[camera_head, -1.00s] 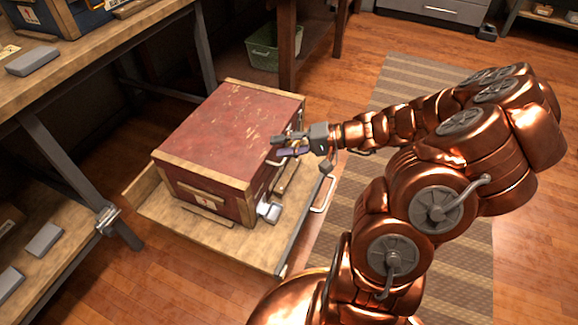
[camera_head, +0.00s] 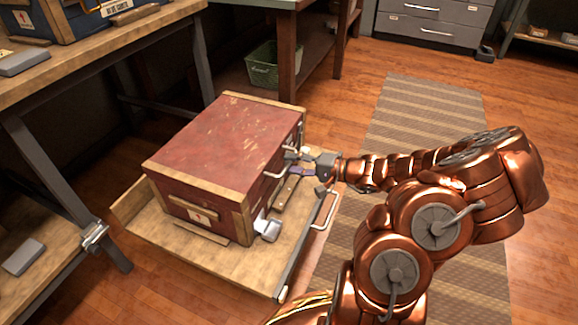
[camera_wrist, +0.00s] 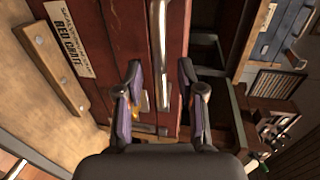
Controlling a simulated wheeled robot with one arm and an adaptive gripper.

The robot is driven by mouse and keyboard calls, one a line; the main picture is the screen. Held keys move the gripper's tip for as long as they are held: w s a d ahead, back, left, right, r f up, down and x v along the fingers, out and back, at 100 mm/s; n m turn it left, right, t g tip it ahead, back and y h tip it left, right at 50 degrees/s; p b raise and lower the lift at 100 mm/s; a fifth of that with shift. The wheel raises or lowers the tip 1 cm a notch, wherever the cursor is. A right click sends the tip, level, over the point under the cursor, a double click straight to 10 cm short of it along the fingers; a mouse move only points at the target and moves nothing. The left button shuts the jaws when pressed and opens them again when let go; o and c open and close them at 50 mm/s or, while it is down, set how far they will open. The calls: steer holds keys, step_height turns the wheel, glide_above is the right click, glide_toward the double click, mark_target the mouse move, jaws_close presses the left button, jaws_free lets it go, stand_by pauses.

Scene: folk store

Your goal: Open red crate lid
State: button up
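The red crate (camera_head: 225,140) has a worn red lid with wooden edges and stands on a low wooden tray; its lid is down. In the wrist view the crate's front (camera_wrist: 110,55) carries a "RED CRATE" label and a metal handle (camera_wrist: 162,50). That handle also shows in the head view (camera_head: 276,162) on the crate's right side. My gripper (camera_wrist: 160,85) is open, its two purple-grey fingers on either side of the handle's line. Whether the fingers touch the crate cannot be told. In the head view my gripper (camera_head: 294,162) is close beside that side.
The wooden tray (camera_head: 150,215) has a metal handle (camera_head: 325,212) at its right edge. A workbench (camera_head: 110,50) stands at left and a green basket (camera_head: 262,65) behind. A striped rug (camera_head: 420,110) covers open floor at right.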

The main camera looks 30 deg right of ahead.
steer(key=shift+x, duration=0.85)
steer(key=shift+c, duration=0.3)
jaws_close()
